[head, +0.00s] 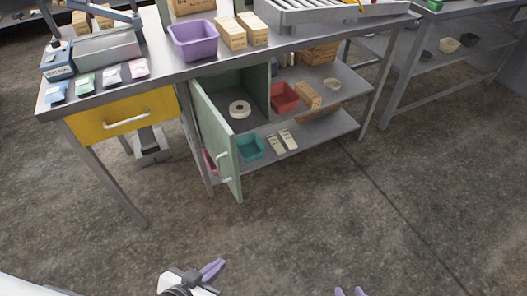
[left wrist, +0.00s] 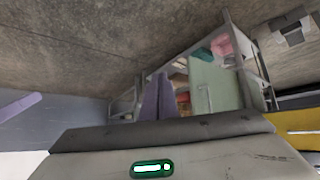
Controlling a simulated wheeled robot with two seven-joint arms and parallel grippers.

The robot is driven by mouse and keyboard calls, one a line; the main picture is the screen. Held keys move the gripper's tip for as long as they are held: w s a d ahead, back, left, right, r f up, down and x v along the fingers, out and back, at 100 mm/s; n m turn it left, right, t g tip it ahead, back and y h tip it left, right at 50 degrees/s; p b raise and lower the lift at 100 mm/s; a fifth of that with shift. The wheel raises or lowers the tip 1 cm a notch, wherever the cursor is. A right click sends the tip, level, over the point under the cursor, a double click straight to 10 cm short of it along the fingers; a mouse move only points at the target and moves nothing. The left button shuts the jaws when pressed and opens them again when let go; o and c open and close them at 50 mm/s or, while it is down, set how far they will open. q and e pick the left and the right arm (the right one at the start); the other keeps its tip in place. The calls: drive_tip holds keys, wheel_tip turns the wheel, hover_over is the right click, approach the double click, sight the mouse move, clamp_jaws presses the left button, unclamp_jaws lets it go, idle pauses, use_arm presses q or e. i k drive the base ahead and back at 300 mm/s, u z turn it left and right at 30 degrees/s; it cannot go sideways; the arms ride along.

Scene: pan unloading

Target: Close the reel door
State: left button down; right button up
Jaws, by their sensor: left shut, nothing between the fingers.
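The reel door (head: 208,128) is a pale green panel on a green cabinet (head: 257,88) under the workbench. It stands open, swung out from the cabinet's left side toward me, with a white handle (head: 223,155) on its face. A white reel (head: 240,109) sits inside the cabinet. The door also shows in the left wrist view (left wrist: 205,85), beyond the fingers. My left gripper (head: 214,268) is shut and empty, low in the head view and well apart from the door.
The yellow drawer (head: 122,115) is left of the door. A teal bin (head: 249,147) and a red bin (head: 285,97) sit on the shelves to the right. A purple bin (head: 193,41) stands on the bench top. The floor before the door is clear.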

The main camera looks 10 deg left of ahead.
sight(218, 139)
drive_tip(key=z, duration=0.05)
drive_tip(key=i, duration=0.95)
drive_tip(key=u, duration=0.75)
